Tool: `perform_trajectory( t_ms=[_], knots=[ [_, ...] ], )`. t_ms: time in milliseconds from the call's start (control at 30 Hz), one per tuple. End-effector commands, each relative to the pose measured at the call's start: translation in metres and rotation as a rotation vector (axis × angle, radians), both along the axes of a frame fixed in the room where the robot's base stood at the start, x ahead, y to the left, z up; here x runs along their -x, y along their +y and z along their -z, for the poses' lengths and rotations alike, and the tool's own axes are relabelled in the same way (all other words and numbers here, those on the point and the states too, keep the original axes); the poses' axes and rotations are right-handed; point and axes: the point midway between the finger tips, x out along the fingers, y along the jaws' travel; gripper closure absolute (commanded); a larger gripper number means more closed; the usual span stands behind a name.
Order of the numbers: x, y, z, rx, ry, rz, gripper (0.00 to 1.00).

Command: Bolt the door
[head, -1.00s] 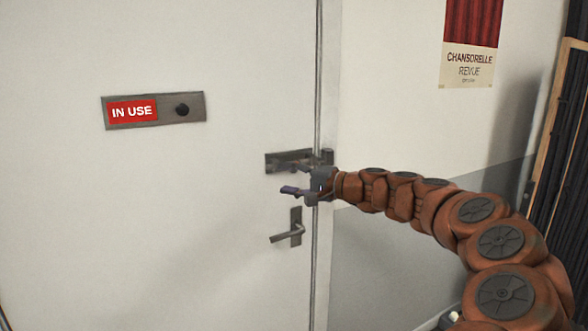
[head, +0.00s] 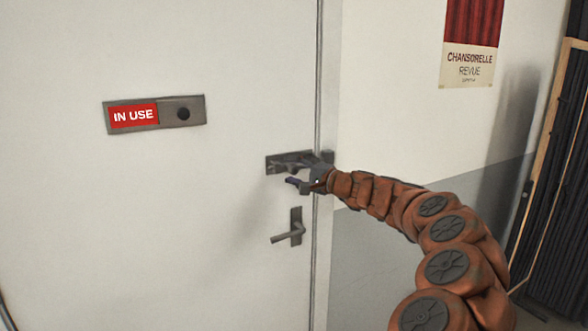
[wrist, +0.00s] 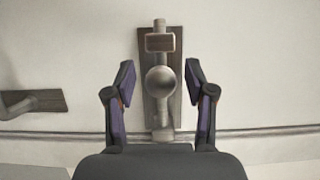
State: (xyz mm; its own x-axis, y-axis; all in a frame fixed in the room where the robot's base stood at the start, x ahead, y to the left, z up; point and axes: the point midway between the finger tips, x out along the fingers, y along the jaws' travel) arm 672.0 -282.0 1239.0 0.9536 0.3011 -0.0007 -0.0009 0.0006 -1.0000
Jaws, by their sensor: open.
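The white door (head: 200,220) carries a grey metal bolt (head: 273,163) near its right edge. In the wrist view the bolt (wrist: 151,110) has a round knob (wrist: 160,82) on its rod. My gripper (head: 291,175) is open in front of the bolt, and its fingers partly cover it in the head view. In the wrist view my gripper (wrist: 159,74) has one finger on each side of the knob, with gaps between. A keeper (head: 327,157) sits on the frame across the door gap. Whether the rod enters it is hidden.
A lever handle (head: 294,228) is below the bolt; it also shows in the wrist view (wrist: 35,103). An "IN USE" sign plate (head: 135,116) is at the left. A poster (head: 470,50) hangs on the right wall, and a wood-edged dark panel (head: 545,140) stands at the far right.

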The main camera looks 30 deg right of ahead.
Motion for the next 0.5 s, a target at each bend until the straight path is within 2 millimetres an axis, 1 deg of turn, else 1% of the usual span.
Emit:
perform_trajectory(
  t_ms=[233,500],
  knots=[
    [-0.0007,0.0002,-0.0001,0.001,0.0,0.0,0.45],
    [-0.0005,0.0002,-0.0002,0.001,0.0,0.0,0.74]
  ],
)
